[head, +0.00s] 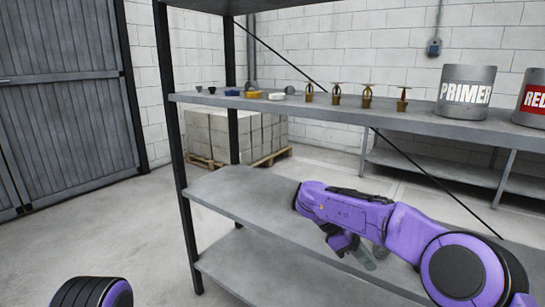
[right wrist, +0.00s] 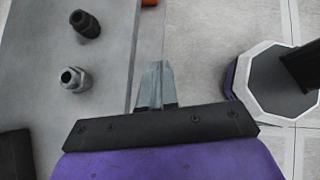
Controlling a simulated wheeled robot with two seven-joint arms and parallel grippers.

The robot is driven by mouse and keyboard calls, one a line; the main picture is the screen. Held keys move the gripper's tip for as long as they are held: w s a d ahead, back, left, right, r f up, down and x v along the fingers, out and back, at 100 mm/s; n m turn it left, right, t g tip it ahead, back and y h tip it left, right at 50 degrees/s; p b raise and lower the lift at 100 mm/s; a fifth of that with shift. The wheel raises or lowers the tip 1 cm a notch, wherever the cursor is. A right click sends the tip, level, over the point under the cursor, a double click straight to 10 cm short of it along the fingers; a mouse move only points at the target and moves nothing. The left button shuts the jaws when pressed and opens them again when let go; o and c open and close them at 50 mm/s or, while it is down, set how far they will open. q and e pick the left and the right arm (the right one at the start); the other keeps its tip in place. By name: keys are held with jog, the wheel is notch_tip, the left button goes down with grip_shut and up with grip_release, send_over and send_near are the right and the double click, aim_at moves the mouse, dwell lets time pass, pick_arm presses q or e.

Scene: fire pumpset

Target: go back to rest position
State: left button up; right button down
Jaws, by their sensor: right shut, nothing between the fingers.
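My right arm reaches in from the right in the head view, in front of the metal shelf rack. Its gripper (head: 368,260) is low, around the height of the middle shelf (head: 240,200), and partly hidden by my arm. In the right wrist view the gripper's two fingers (right wrist: 155,82) are together with nothing between them. They are near the edge of a grey shelf. My left gripper is out of view; only a rounded purple and black part of my left arm shows at the bottom left of the head view.
The upper shelf (head: 340,108) carries several brass sprinklers (head: 367,97), small fittings and a PRIMER can (head: 466,92). In the right wrist view a black fitting (right wrist: 86,24) and a grey fitting (right wrist: 75,79) stand left of the fingers. Floor at left is clear.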

jog(key=s+d+f+n+t+h+p, duration=0.2)
jog(key=d+f+n+t, duration=0.3)
jog(key=f+n, duration=0.7)
jog(key=s+d+f+n+t+h+p, duration=0.3)
jog(key=f+n+t, duration=0.35)
jog(key=n, duration=1.15)
jog(key=s+f+n+g+y, duration=0.2)
jog(key=s+f+n+y, duration=0.2)
jog(key=s+n, duration=0.7)
jog(key=s+f+n+g+y+p, duration=0.1)
jog(key=s+f+n+y, duration=0.4)
jog(key=s+n, duration=0.6)
jog(key=s+g+y, duration=0.1)
jog(key=s, duration=0.7)
jog(key=shift+s+f+p, duration=0.2)
jog(key=shift+s+p, duration=0.1)
jog(key=shift+a+g, duration=0.1)
jog(key=shift+g, duration=0.15)
